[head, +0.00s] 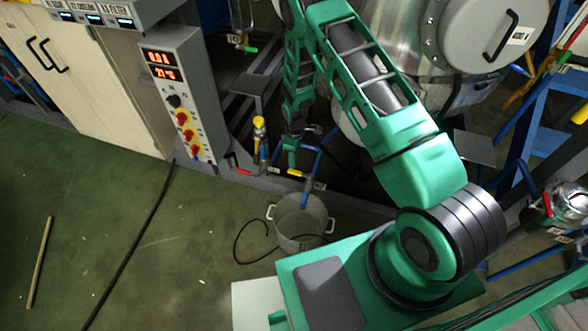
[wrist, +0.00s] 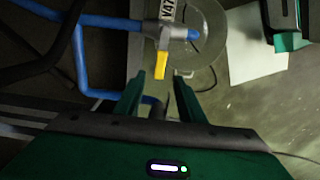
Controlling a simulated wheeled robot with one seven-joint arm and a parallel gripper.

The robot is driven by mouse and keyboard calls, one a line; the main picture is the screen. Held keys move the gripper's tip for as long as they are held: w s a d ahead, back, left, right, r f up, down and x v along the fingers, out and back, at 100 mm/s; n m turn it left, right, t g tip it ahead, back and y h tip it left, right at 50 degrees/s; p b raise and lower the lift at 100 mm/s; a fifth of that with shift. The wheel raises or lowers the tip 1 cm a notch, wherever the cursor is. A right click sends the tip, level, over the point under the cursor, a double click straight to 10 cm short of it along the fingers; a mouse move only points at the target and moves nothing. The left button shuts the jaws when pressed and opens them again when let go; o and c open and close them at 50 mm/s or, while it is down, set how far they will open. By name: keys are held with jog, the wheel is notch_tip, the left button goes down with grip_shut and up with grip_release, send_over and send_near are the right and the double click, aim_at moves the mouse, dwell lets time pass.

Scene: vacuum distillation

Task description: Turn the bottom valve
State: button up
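The bottom valve's yellow handle (wrist: 161,64) sits just beyond my fingertips in the wrist view, with a grey valve body and blue pipe (wrist: 185,34) behind it. In the head view the yellow handle (head: 297,173) shows low on the frame, above a metal bucket. My gripper (wrist: 158,88) is open, its two green fingers apart and nothing held between them. The handle lies roughly in line with the gap. Whether the fingers touch it cannot be told. In the head view my gripper (head: 291,158) points down close to the handle and its fingertips are hard to make out.
The metal bucket (head: 300,222) stands on the green floor below the blue outlet pipe (head: 305,195). Another yellow valve (head: 259,126) is to the left. A control box (head: 180,95) with red displays stands further left. Blue pipes (wrist: 79,45) run left of my fingers.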

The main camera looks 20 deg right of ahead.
aim_at(294, 171)
notch_tip(294, 171, down, 7)
jog(key=shift+f, duration=0.1)
dwell(0.3)
grip_shut()
